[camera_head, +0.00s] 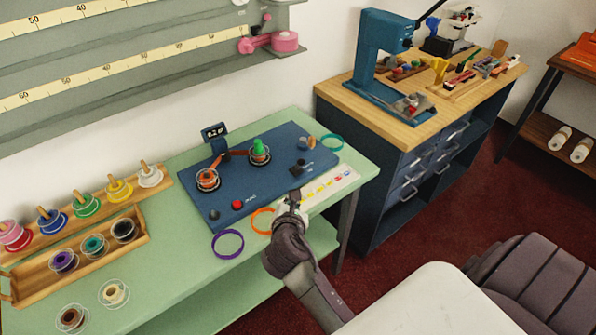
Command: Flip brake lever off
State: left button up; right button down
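A blue winding machine (262,190) lies on the green counter. Near its right end is a small black control with a short stub (298,168), which looks like the brake lever; its setting is too small to read. My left gripper (294,194) is over the front edge of the machine, just below that control in the picture, and seems apart from it. Its fingers look narrow from here, and their gap does not show clearly. I see nothing held. My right gripper is out of view.
On the machine are an orange-brown spool (207,179), a green spool (259,150), a small display (214,131) and a red button (237,205). A wooden spool rack (75,282) stands left.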

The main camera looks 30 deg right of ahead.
send_near(298, 166)
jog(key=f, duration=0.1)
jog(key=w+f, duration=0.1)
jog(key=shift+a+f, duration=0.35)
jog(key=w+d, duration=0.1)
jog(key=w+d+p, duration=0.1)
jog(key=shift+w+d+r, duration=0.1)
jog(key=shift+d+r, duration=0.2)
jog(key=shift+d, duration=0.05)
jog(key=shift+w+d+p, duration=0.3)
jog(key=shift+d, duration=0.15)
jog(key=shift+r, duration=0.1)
